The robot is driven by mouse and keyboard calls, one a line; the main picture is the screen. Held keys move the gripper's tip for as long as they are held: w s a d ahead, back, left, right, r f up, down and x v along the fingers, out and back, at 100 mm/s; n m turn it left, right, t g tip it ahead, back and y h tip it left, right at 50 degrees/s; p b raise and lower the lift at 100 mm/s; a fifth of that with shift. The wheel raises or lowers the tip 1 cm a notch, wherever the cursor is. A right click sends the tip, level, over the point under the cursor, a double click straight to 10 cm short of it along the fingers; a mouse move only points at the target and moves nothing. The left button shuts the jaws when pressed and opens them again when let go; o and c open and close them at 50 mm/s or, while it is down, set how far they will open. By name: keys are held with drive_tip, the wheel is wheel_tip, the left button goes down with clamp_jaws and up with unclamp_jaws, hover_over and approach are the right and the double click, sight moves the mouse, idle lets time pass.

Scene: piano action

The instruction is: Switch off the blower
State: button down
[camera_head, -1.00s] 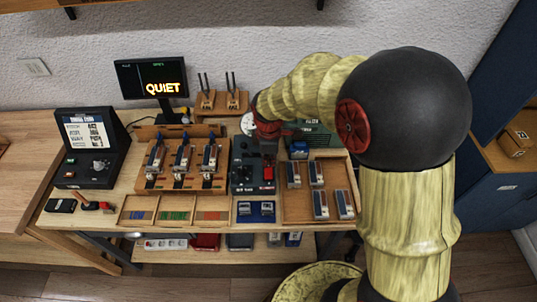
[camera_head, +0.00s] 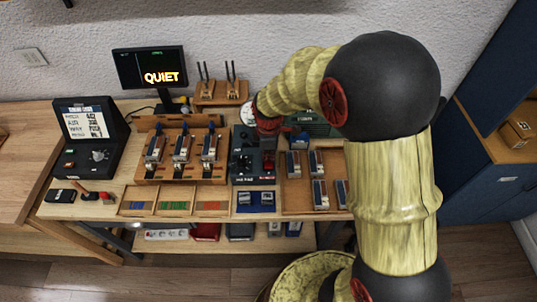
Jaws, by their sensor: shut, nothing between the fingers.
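My gripper (camera_head: 268,139) points down over the back of a dark console (camera_head: 242,172) in the middle of the bench. It is small and dark here, shut and empty; I cannot tell whether it touches the console. The console has a black knob on its left and a red part (camera_head: 268,161) on its right, just in front of my gripper. A dark green box (camera_head: 313,122) stands behind and right of it, partly hidden by my arm. I cannot tell for sure which unit is the blower. A monitor (camera_head: 150,77) reads "QUIET".
A wooden rack (camera_head: 148,172) with several action parts stands left of the console. A wooden tray (camera_head: 297,197) with several similar parts lies right. A dark tester with a screen (camera_head: 88,135) stands far left. A twin-post wooden stand (camera_head: 221,97) is behind. My arm covers the right side.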

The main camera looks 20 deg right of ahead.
drive_tip(key=shift+s+f, duration=0.1)
drive_tip(key=shift+s, duration=0.05)
drive_tip(key=shift+s+a, duration=0.25)
drive_tip(key=shift+s, duration=0.4)
drive_tip(key=shift+r, duration=0.2)
drive_tip(key=shift+a+r+p, duration=0.1)
drive_tip(key=shift+r+p, duration=0.25)
drive_tip(key=shift+p, duration=0.2)
wheel_tip(320, 180, up, 13)
drive_tip(key=s+p, duration=0.1)
drive_tip(key=p, duration=0.3)
drive_tip(key=shift+s+a, duration=0.2)
drive_tip(key=shift+s, duration=0.1)
